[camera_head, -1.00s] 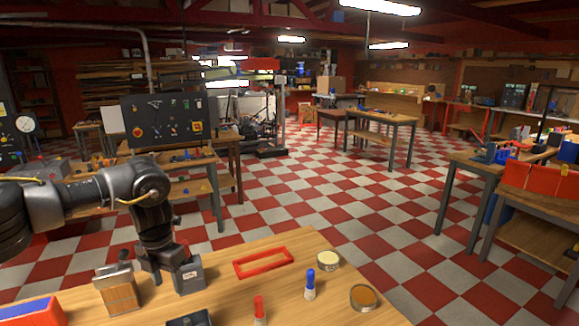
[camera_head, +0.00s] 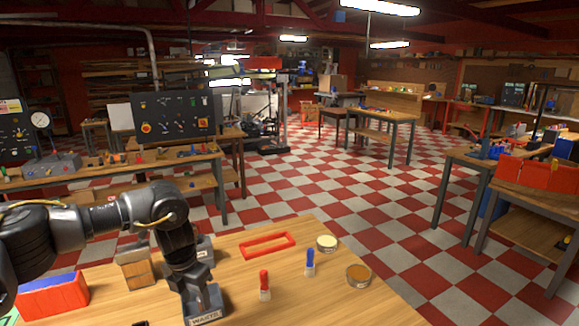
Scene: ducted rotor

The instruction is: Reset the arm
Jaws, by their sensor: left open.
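My left arm comes in from the left, with its wrist bent down over the wooden table. My left gripper (camera_head: 192,288) points down and is open, with nothing seen between its fingers. Its tips are in front of or over a small grey bin marked WASTE (camera_head: 206,317); I cannot tell whether they touch it. A second grey bin (camera_head: 205,252) stands just behind, partly hidden by the arm. My right gripper is not in view.
The wooden table (camera_head: 330,305) carries a red frame (camera_head: 267,245), a red-topped bottle (camera_head: 264,286), a blue-topped bottle (camera_head: 310,263), a cream-topped tin (camera_head: 326,243), a brown-filled tin (camera_head: 358,275), a wooden block (camera_head: 135,270) and a red-blue box (camera_head: 53,296). The table's front right is bare.

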